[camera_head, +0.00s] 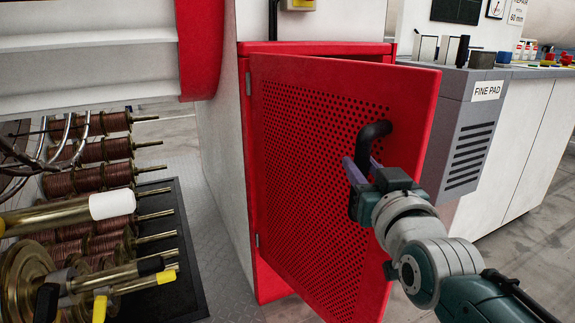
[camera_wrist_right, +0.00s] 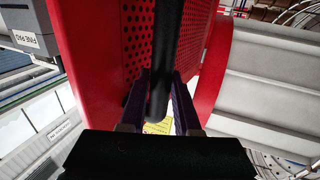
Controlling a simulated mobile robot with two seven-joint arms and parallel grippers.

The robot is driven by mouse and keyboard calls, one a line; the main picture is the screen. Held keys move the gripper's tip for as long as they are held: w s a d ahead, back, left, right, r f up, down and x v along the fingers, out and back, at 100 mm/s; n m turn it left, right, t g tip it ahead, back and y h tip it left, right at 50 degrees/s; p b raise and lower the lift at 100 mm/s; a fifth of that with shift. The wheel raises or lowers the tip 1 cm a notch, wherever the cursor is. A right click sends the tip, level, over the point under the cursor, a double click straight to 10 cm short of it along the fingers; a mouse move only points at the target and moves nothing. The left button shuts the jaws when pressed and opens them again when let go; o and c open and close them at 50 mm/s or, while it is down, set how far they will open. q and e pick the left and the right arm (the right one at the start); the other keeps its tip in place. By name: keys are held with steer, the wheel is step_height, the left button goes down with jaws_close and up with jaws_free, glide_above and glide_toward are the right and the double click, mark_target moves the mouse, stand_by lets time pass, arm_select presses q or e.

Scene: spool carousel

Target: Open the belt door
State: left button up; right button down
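The belt door (camera_head: 310,150) is a red perforated panel on the red-framed cabinet (camera_head: 320,47). Its hinges show along its left edge, and it stands partly open, its right edge swung out from the frame. A black bent handle (camera_head: 374,131) sits on its upper right part. My right gripper (camera_head: 361,164) is at the handle's lower part. In the right wrist view the handle (camera_wrist_right: 166,50) runs down between the two purple fingers (camera_wrist_right: 160,95), which close in on it from both sides. My left gripper is in neither view.
A grey cabinet marked FINE PAD (camera_head: 468,130) stands right behind the door, with small items on top. Copper-wound spools (camera_head: 95,180) and brass rods fill the left, beside a black mat (camera_head: 185,265). Bare floor shows at lower right.

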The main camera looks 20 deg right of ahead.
steer(key=c, duration=1)
jaws_free()
steer(key=shift+w+a+f, duration=0.1)
steer(key=shift+f, duration=0.1)
steer(key=shift+o, duration=0.8)
steer(key=shift+w+a+r, duration=0.1)
steer(key=shift+w, duration=0.05)
steer(key=shift+o, duration=1.1)
steer(key=shift+r, duration=0.1)
steer(key=shift+s+p, duration=0.35)
steer(key=shift+s, duration=0.25)
steer(key=p+v, duration=0.2)
steer(key=v, duration=0.7)
